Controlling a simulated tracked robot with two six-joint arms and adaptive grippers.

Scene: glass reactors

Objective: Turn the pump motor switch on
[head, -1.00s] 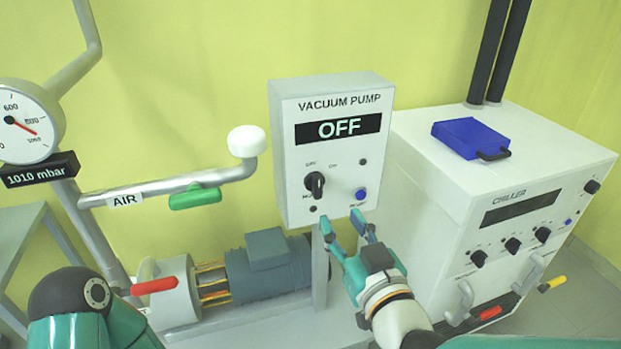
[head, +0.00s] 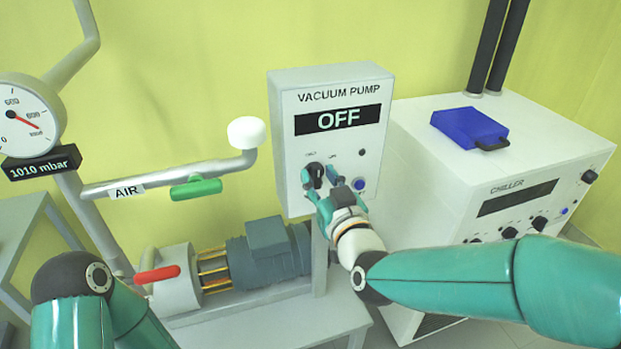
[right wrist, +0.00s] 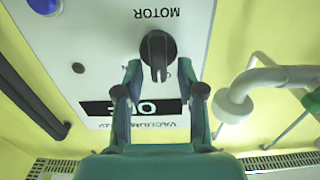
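In the right wrist view, the knob (right wrist: 158,50) shows below the upside-down word MOTOR. My right gripper (head: 322,182) is open at the panel, its fingertips (right wrist: 160,72) on either side of the knob's pointer end. Whether they touch it I cannot tell. My left arm shows at lower left; its gripper is out of view.
A blue button (head: 359,184) sits right of the knob. The white chiller (head: 430,190) with a blue box (head: 468,130) on top stands to the right. A pipe with a green handle (head: 196,188) is at left, above the pump motor (head: 265,262).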

